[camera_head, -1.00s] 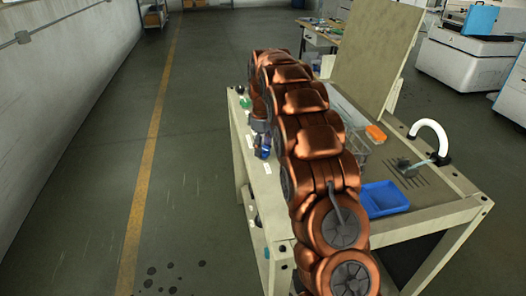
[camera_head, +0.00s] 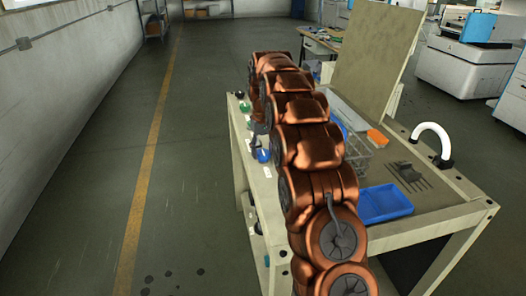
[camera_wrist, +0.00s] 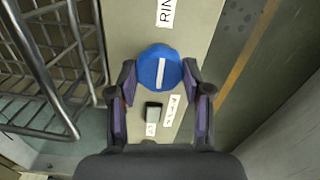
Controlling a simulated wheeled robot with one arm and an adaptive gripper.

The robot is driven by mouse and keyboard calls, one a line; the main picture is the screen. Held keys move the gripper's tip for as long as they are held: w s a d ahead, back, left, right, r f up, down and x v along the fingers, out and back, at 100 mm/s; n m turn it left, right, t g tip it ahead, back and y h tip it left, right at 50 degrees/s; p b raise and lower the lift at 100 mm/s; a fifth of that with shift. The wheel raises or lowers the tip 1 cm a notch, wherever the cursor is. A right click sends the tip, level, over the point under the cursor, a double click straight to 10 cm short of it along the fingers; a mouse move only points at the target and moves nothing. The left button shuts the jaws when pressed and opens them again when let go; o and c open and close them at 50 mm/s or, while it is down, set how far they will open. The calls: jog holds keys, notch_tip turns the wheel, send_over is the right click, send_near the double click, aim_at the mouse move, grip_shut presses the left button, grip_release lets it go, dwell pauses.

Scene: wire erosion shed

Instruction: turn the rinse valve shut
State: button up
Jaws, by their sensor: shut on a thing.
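The rinse valve is a round blue knob (camera_wrist: 160,68) with a white stripe across its face. In the wrist view the stripe runs nearly along the picture's vertical. A label starting "RIN" (camera_wrist: 166,10) sits just above it. My gripper (camera_wrist: 159,75) has a finger on each side of the knob and is shut on it. In the head view the blue knob (camera_head: 263,156) shows at the bench's left edge, with my gripper (camera_head: 259,134) partly hidden by my copper arm.
A dark switch (camera_wrist: 153,112) and small labels lie just below the knob. A wire basket (camera_wrist: 50,60) stands close on the left. On the bench are a blue tray (camera_head: 384,204), an orange block (camera_head: 377,138) and a white arched pipe (camera_head: 432,130). The floor left of the bench is clear.

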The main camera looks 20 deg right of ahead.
aim_at(263, 152)
dwell(0.4)
jog(key=o, duration=1.2)
jog(key=shift+c, duration=0.2)
jog(key=shift+r, duration=0.1)
notch_tip(263, 152, up, 6)
jog(key=shift+r, duration=0.65)
